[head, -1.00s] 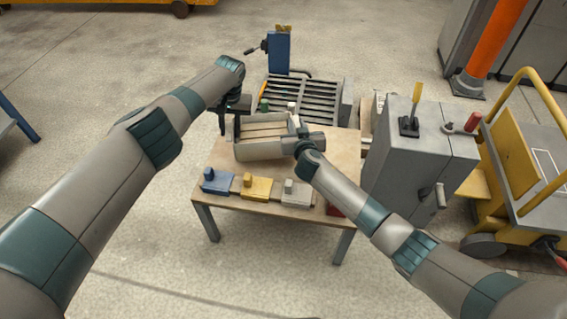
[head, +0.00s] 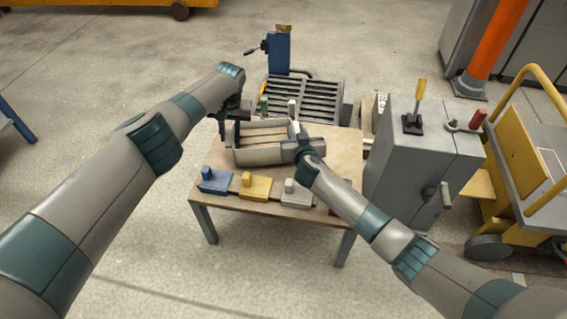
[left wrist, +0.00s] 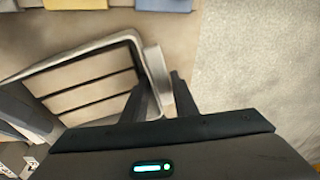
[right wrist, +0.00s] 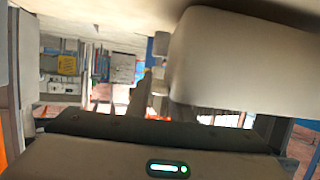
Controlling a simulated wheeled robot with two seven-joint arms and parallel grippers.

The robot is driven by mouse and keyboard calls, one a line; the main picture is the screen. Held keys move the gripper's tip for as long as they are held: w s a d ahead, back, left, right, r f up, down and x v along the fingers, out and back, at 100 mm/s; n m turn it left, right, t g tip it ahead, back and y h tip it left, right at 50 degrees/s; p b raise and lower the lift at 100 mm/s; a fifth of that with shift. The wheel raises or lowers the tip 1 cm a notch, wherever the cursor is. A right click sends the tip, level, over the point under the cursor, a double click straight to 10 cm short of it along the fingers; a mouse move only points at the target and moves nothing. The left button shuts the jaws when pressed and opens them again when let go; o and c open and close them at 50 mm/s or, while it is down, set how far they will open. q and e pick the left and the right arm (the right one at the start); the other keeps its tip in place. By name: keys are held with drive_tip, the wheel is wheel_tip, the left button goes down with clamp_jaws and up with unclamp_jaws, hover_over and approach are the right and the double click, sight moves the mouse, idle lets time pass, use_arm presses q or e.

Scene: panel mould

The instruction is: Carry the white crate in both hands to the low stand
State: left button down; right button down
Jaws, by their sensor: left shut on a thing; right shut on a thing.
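The white crate (head: 270,154), open at the top, is over the wooden table (head: 340,150); I cannot tell whether its base touches the table. My left gripper (head: 229,132) is shut on its left end. In the left wrist view the crate's rim (left wrist: 133,45) runs between the two fingers (left wrist: 160,98). My right gripper (head: 299,138) is shut on the crate's right end, with its fingers mostly hidden in the head view. A grey slatted low stand (head: 318,97) is behind the table; I cannot tell whether it is the one named.
A blue block (head: 215,182), a yellow block (head: 256,187) and a pale block (head: 296,194) line the table's front edge. A grey cabinet (head: 408,165) with levers stands close on the right, with a yellow cart (head: 517,160) beyond. Floor to the left is open.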

use_arm(q)
drive_tip(key=shift+a+f+b, duration=0.15)
drive_tip(key=shift+f+b, duration=0.55)
drive_tip(key=shift+f, duration=0.15)
use_arm(e)
drive_tip(key=shift+w+f, duration=0.15)
drive_tip(key=shift+f, duration=0.25)
use_arm(q)
drive_tip(key=c, duration=1.8)
unclamp_jaws()
drive_tip(key=shift+s+f, duration=0.1)
drive_tip(key=shift+f, duration=0.1)
use_arm(e)
drive_tip(key=c, duration=2)
unclamp_jaws()
drive_tip(key=shift+f, duration=0.3)
use_arm(q)
drive_tip(key=o, duration=0.4)
drive_tip(key=shift+r, duration=0.15)
use_arm(e)
drive_tip(key=o, duration=0.4)
drive_tip(key=shift+r, duration=0.15)
use_arm(q)
drive_tip(key=shift+r, duration=0.1)
use_arm(e)
drive_tip(key=shift+o, duration=0.2)
drive_tip(key=shift+s, duration=0.2)
use_arm(q)
drive_tip(key=shift+r, duration=0.15)
